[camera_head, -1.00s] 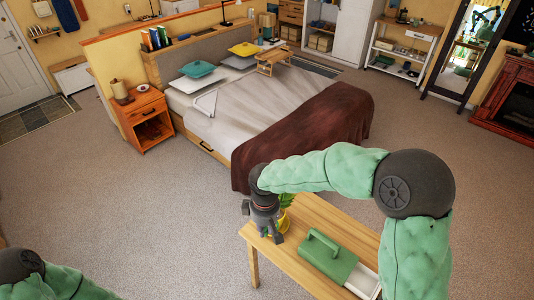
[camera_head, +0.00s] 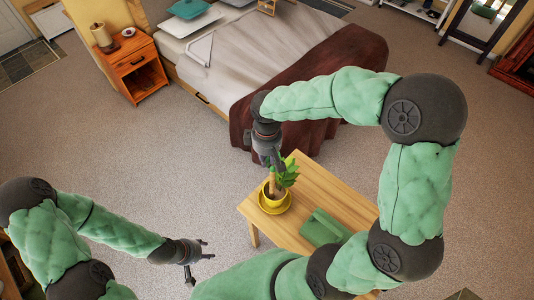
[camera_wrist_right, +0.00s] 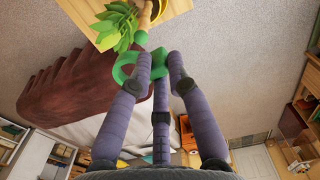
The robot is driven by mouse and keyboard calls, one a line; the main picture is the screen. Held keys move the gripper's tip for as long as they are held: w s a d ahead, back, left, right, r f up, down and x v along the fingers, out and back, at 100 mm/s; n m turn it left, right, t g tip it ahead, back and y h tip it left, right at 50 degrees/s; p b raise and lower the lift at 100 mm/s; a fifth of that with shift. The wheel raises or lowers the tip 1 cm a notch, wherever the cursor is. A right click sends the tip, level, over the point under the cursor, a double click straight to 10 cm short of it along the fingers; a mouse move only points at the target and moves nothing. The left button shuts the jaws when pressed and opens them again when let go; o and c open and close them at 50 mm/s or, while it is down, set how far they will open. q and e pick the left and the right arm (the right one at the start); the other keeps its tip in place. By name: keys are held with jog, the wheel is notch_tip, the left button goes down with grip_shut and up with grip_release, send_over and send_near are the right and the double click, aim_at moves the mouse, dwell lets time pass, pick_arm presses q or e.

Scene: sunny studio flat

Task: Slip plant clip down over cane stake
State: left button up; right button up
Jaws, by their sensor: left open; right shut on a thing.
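The plant clip (camera_wrist_right: 122,70) is a green ring, seen in the right wrist view. My right gripper (camera_wrist_right: 160,62) is shut on it, with the open ring sticking out to the left of the fingertips. The cane stake (camera_wrist_right: 145,19) is tan with a green round cap and stands in a yellow pot (camera_head: 273,202) beside a leafy plant (camera_head: 287,174). In the right wrist view the clip appears apart from the stake, just below its cap. In the head view my right gripper (camera_head: 277,166) is above the pot and hides the clip. My left gripper (camera_head: 206,250) is open and empty, left of the table.
The pot stands on a yellow saucer near the left end of the wooden table (camera_head: 330,190). A green caddy-like object (camera_head: 325,226) lies on the table to the right. The bed (camera_head: 230,60) is behind, and carpet is free to the left.

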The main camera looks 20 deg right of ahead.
jog(key=shift+w+f, duration=0.2)
jog(key=shift+f, duration=0.05)
jog(key=shift+s+f+b, duration=0.1)
jog(key=shift+f+b, duration=0.5)
jog(key=shift+b, duration=0.1)
jog(key=shift+f+b, duration=0.7)
jog(key=shift+f, duration=0.2)
jog(key=shift+f+b, duration=0.65)
jog(key=shift+f, duration=0.2)
jog(key=shift+f, duration=0.15)
jog(key=shift+f+b, duration=0.25)
jog(key=shift+b, duration=0.1)
jog(key=shift+f, duration=0.1)
jog(key=shift+f+b, duration=1.7)
jog(key=shift+f, duration=0.3)
jog(key=shift+f, duration=0.15)
